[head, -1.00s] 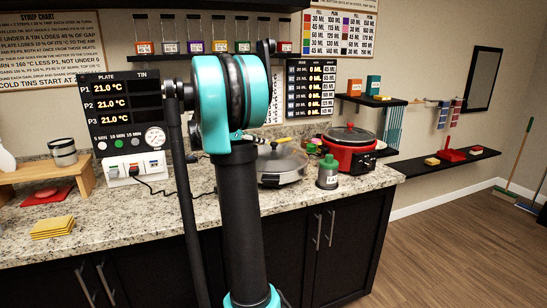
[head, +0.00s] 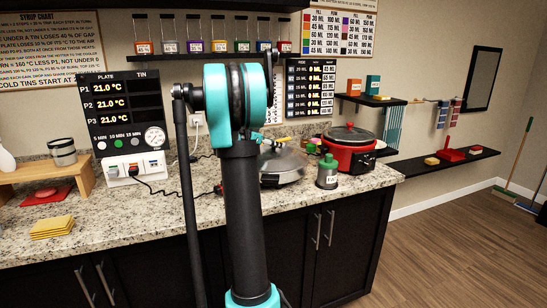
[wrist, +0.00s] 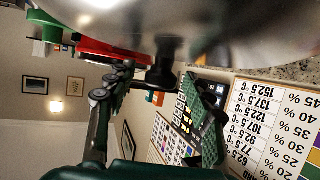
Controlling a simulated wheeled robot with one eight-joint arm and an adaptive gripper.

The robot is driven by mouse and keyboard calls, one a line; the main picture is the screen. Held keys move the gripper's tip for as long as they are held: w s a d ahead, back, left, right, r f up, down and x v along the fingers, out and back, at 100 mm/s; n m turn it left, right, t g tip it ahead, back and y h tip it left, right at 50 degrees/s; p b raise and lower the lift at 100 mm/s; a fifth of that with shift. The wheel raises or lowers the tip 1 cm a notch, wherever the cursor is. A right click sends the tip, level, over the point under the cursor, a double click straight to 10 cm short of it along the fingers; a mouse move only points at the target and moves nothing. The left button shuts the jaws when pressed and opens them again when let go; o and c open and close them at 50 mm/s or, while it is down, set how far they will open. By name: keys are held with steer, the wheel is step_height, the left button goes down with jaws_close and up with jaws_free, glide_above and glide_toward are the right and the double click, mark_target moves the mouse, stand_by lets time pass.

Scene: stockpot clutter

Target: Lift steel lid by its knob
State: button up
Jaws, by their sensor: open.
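The steel lid (head: 285,163) is a shiny grey dome on a low pan on the counter, partly hidden by my arm in the head view. In the wrist view the lid (wrist: 210,25) fills the top of the picture. Its dark knob (wrist: 165,72) points down in this turned view. My gripper (wrist: 157,78) is open, with one finger on each side of the knob. I cannot tell whether either finger touches it. In the head view my gripper is mostly hidden behind my arm.
A red cooker (head: 352,151) and a grey canister with a green top (head: 327,174) stand right of the lid. A control panel (head: 125,118) stands at left. Yellow pads (head: 52,228) lie on the front left counter. Bare counter lies in front of the lid.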

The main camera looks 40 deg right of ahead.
jaws_close()
steer(key=shift+r, duration=0.1)
stand_by(0.6)
